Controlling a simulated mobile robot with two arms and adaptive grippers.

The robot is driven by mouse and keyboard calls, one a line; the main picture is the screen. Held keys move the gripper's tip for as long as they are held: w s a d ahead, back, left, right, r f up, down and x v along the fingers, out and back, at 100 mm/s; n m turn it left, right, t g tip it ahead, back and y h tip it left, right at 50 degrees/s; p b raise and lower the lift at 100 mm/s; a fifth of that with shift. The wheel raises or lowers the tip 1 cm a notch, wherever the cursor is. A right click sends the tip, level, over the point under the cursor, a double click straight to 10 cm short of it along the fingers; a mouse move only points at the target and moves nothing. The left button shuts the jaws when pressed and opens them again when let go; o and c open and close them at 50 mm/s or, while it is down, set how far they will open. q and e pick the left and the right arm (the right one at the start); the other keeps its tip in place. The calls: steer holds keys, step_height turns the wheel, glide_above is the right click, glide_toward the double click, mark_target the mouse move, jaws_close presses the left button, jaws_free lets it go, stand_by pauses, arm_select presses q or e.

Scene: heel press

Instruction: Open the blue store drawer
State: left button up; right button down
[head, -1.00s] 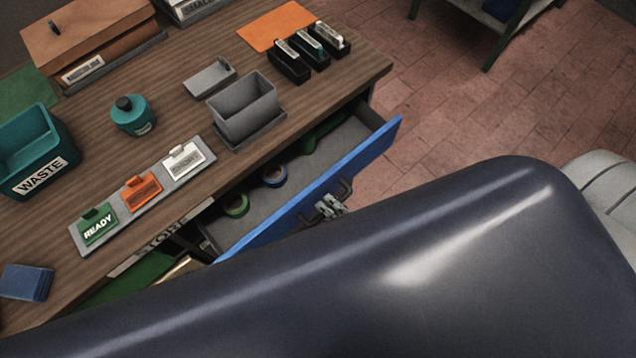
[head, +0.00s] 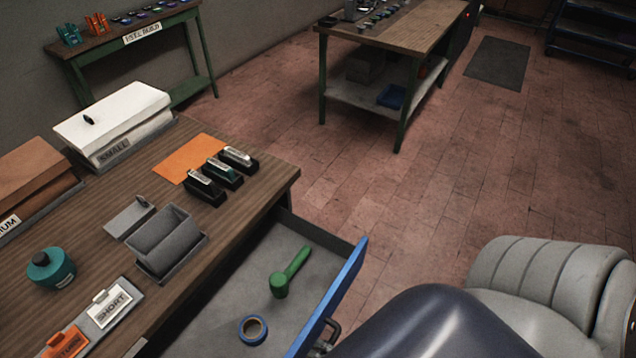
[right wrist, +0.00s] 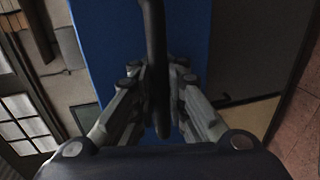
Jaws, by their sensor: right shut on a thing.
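The store drawer stands pulled out from under the bench, its blue front (head: 338,290) well clear of the bench edge. A green tool (head: 290,272) and a blue tape roll (head: 253,329) lie inside. In the right wrist view, my right gripper (right wrist: 158,92) is shut on the dark bar handle (right wrist: 154,45) in front of the blue drawer face (right wrist: 100,50). In the head view the handle (head: 328,335) shows only partly at the bottom, with my arm beside it. My left gripper is not in view.
A second table (head: 400,35) stands at the back. The tiled floor (head: 400,190) right of the drawer is clear.

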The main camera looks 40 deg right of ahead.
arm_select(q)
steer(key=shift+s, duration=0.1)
arm_select(e)
steer(key=shift+w+r, duration=0.1)
steer(key=shift+r, duration=0.05)
steer(key=c, duration=1.6)
jaws_free()
steer(key=shift+c, duration=0.2)
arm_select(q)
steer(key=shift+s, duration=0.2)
arm_select(e)
steer(key=v, duration=1.2)
